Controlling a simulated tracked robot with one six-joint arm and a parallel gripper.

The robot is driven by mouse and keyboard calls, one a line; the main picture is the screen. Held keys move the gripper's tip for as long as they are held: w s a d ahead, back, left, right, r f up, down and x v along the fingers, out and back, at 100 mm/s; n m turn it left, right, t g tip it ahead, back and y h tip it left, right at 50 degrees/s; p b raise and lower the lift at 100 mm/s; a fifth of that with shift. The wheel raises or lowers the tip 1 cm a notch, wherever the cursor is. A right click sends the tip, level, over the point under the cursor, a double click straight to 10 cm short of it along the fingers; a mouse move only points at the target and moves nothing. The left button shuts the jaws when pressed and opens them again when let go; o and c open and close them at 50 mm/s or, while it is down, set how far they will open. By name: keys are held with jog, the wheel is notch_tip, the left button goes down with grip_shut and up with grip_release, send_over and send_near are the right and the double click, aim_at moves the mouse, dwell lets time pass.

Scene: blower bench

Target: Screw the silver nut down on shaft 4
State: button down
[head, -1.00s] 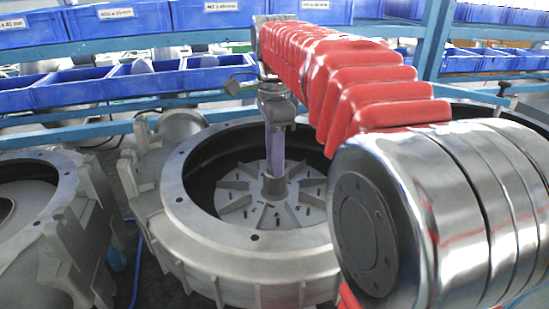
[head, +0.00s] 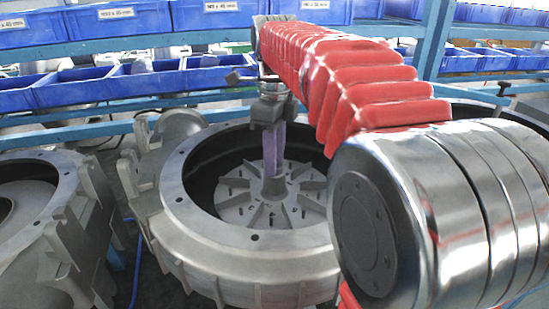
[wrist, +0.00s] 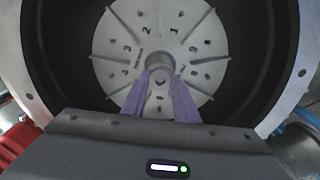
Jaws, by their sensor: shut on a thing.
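My gripper (head: 273,172) points straight down into the open round housing, with its long purple fingers at the central hub (head: 274,187) of the grey finned wheel. In the wrist view my gripper (wrist: 160,78) has its two fingertips on either side of the near part of the hub (wrist: 160,61). It is shut on the silver nut at the shaft, but the nut is too small and covered to make out clearly. The wheel (wrist: 190,42) carries printed digits around its face. I cannot tell the shaft's number from these views.
The housing's thick bolted rim (head: 185,205) surrounds my fingers. Another grey housing (head: 50,185) stands at the left. Blue shelf rails with blue bins (head: 140,85) run behind. A blue hose (head: 135,265) hangs between the housings.

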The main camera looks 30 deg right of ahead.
jog(key=c, duration=1.7)
grip_release()
jog(key=shift+n, duration=0.3)
jog(key=n, duration=0.5)
jog(key=shift+n, duration=0.4)
jog(key=n, duration=0.5)
jog(key=shift+n, duration=0.4)
jog(key=n, duration=0.6)
jog(key=shift+n, duration=0.3)
jog(key=n, duration=0.6)
jog(key=shift+c, duration=0.6)
